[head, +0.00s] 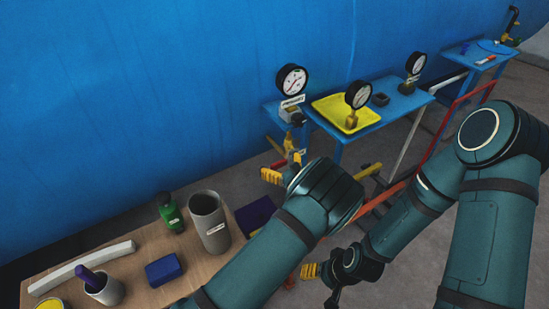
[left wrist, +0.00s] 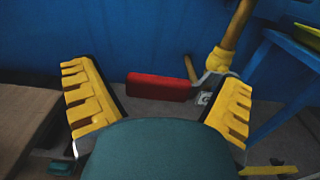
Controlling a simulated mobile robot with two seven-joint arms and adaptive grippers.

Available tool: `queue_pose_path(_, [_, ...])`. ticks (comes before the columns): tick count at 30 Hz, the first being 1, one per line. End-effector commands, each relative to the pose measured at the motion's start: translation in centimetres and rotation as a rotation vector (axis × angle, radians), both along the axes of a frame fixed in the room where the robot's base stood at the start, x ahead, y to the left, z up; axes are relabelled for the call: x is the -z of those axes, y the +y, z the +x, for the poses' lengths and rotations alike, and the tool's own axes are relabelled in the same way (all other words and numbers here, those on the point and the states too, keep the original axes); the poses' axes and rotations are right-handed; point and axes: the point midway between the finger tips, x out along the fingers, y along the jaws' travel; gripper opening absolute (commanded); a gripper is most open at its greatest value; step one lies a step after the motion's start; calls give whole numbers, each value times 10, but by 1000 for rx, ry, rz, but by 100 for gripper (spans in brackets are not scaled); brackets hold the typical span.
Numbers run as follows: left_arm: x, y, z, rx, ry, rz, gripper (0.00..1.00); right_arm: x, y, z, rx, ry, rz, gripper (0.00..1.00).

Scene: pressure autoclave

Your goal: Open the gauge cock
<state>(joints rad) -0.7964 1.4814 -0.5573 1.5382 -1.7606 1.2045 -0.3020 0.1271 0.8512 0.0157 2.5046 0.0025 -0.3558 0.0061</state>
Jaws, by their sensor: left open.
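The gauge cock shows in the left wrist view as a red lever handle (left wrist: 160,86), lying roughly level, joined by a metal piece to a yellow fitting (left wrist: 220,60) on a brass pipe (left wrist: 234,28). My left gripper (left wrist: 157,103) is open, with the red handle in view between its yellow fingers; they do not appear to touch it.
A blue table (head: 408,102) holds a yellow tray (head: 330,104) and more gauges. A wooden bench (head: 140,262) at lower left holds a grey cylinder (head: 207,215), a green bottle (head: 170,211) and a blue box (head: 164,269). A blue wall (head: 150,90) stands behind.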

Motion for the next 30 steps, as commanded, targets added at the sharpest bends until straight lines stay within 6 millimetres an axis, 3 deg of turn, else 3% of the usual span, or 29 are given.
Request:
queue_pose_path(10, [0,1,1,1,0,0,94,0,0,0,1,0,0,66])
queue_pose_path(15, [0,1,1,1,0,0,34,0,0,0,0,0,0,66])
queue_pose_path(16, [0,1,1,0,1,-1,23,0,0,0,0,0,0,66])
queue_pose_path(17, [0,1,1,0,1,-1,19,0,0,0,0,0,0,66])
queue_pose_path(30, [-5,-1,1,2,38,48,19,-4,0,1,2,-2,0,66])
